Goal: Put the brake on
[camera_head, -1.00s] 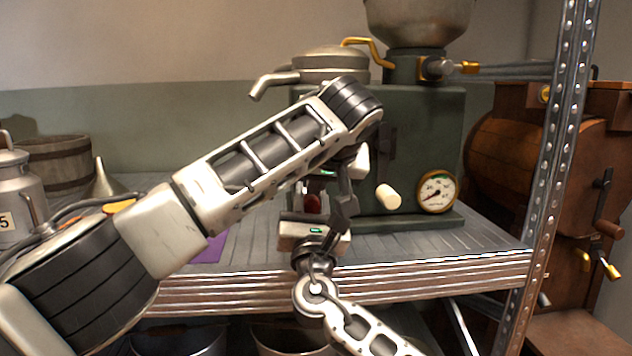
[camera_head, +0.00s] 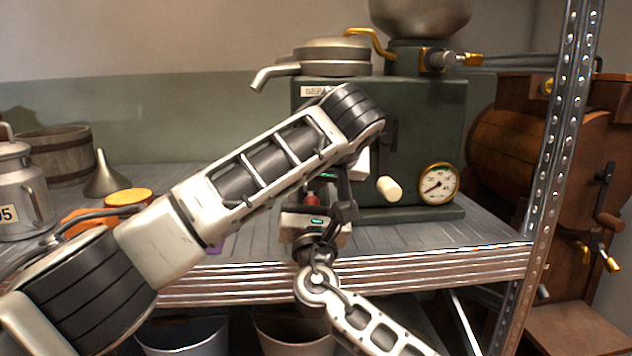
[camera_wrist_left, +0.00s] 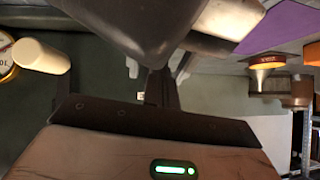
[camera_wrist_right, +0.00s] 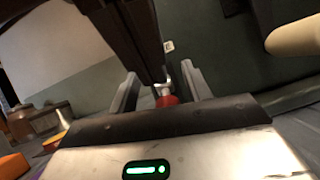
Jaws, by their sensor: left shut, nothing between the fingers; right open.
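The green separator machine (camera_head: 430,130) stands on the shelf, with a cream knob (camera_head: 390,189) and a round gauge (camera_head: 438,184) on its front. A small red knob (camera_wrist_right: 167,100) on a metal stem shows between the fingers of my right gripper (camera_wrist_right: 162,88), which is open; I cannot tell whether they touch it. The right gripper also shows in the head view (camera_head: 316,205), close before the machine. My left gripper (camera_wrist_left: 157,80) is shut and empty near the machine's front. In the head view it is mostly hidden by its own arm. The cream knob also shows in the left wrist view (camera_wrist_left: 41,56).
A perforated metal post (camera_head: 555,150) stands right of the machine, with a wooden churn (camera_head: 515,150) beyond it. A milk can (camera_head: 20,190), funnel (camera_head: 105,180) and wooden tub (camera_head: 60,160) stand at the left. Buckets (camera_head: 185,340) are below the shelf.

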